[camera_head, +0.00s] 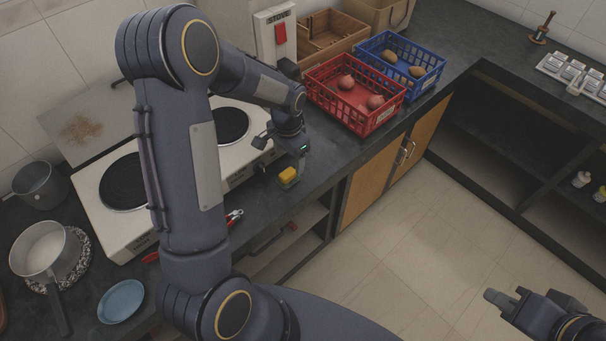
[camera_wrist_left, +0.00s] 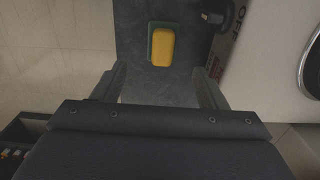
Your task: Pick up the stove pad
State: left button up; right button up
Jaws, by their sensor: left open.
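A small yellow pad with a green layer (camera_head: 288,175) lies on the dark counter in front of the stove. It also shows in the left wrist view (camera_wrist_left: 162,46), beyond the fingers. My left gripper (camera_head: 282,152) is open and empty, just above and beside the pad; in the left wrist view its two fingers (camera_wrist_left: 160,86) are apart with bare counter between them. No contact with the pad shows. My right gripper (camera_head: 507,296) is over the floor at the lower right, away from the counter; its finger gap is unclear.
The white two-plate stove (camera_head: 175,160) stands behind the pad. A red crate (camera_head: 355,95) and blue crate (camera_head: 400,62) stand to the right. Red-handled pliers (camera_head: 234,215) lie left of the pad. A pot (camera_head: 45,250) and blue plate (camera_head: 121,301) are further left.

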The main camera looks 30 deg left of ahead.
aim_at(288, 172)
pick_arm(q)
jog(key=f, duration=0.2)
jog(key=f+p, duration=0.1)
jog(key=f, duration=0.4)
jog(key=shift+s+a+f+p, duration=0.15)
jog(key=shift+s+a+p, duration=0.1)
jog(key=shift+p, duration=0.1)
jog(key=c, duration=1.1)
jog(key=shift+o, duration=0.2)
jog(key=shift+w+r, duration=0.1)
jog(key=shift+r, duration=0.3)
notch_tip(288, 172, up, 3)
jog(key=shift+f+b, duration=0.2)
jog(key=shift+b, duration=0.65)
jog(key=s+d+r+b, duration=0.2)
jog(key=s+d+r, duration=0.6)
jog(key=s, duration=0.3)
jog(key=shift+d+r, duration=0.3)
jog(key=shift+r, duration=0.55)
